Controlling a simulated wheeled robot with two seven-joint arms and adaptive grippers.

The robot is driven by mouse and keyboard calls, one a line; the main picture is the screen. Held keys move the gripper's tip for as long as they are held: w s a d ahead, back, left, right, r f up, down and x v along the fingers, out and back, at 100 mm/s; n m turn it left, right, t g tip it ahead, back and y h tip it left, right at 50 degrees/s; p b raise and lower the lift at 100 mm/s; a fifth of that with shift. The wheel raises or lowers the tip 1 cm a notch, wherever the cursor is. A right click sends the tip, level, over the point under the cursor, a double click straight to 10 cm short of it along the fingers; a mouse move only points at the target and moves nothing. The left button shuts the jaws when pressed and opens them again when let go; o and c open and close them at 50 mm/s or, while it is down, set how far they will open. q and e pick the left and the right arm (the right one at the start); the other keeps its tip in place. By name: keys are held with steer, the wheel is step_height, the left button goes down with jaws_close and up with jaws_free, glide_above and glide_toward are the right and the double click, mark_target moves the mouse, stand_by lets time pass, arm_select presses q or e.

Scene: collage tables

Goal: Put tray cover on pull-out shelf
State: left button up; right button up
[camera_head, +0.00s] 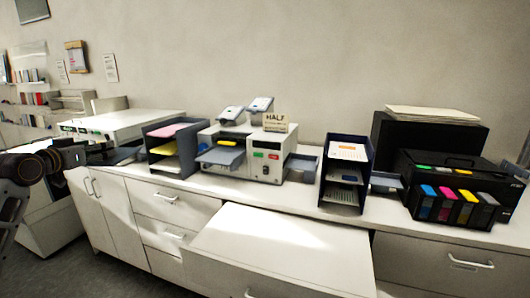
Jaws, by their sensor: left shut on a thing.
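My left gripper (78,156) is at the left, in front of the white machine. It is shut on a dark flat piece (116,156), which looks like the tray cover; its edges blend with the dark parts around it. The pull-out shelf (285,246) is a wide white board that sticks out from the counter front at the lower middle. Its top is bare. My left gripper is well to the left of the shelf. I do not make out my right gripper.
The white machine (135,122) stands at the left end of the counter. A dark paper sorter (185,150), a white and grey machine with a HALF sign (275,122), another sorter (345,172) and a black printer (455,190) follow rightwards. Floor shows at lower left.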

arm_select(q)
steer(key=s+d+f+m+h, duration=0.15)
steer(key=d+f, duration=0.25)
steer(key=f, duration=0.8)
steer(key=s+d+f+h, duration=0.15)
steer(key=d+f, duration=0.25)
steer(key=f, duration=0.8)
steer(key=s+d+f+m+g+h, duration=0.1)
steer(key=s+d+f+m+h, duration=0.1)
steer(key=s+d+f, duration=0.4)
steer(key=s+d+f+m+g+h, duration=0.1)
steer(key=s+d+f+m+h, duration=0.1)
steer(key=s+d+f, duration=0.5)
step_height(320, 180, down, 5)
steer(key=s+h, duration=0.1)
steer(key=s, duration=0.2)
steer(key=shift+d+f+m, duration=0.15)
steer(key=shift+m, duration=0.1)
steer(key=d+f+n+t+y, duration=0.1)
steer(key=d+n+t+y, duration=0.1)
steer(key=d+n+y, duration=0.4)
steer(key=shift+s+d+y, duration=0.25)
steer(key=shift+d+y, duration=0.95)
steer(key=shift+d, duration=0.55)
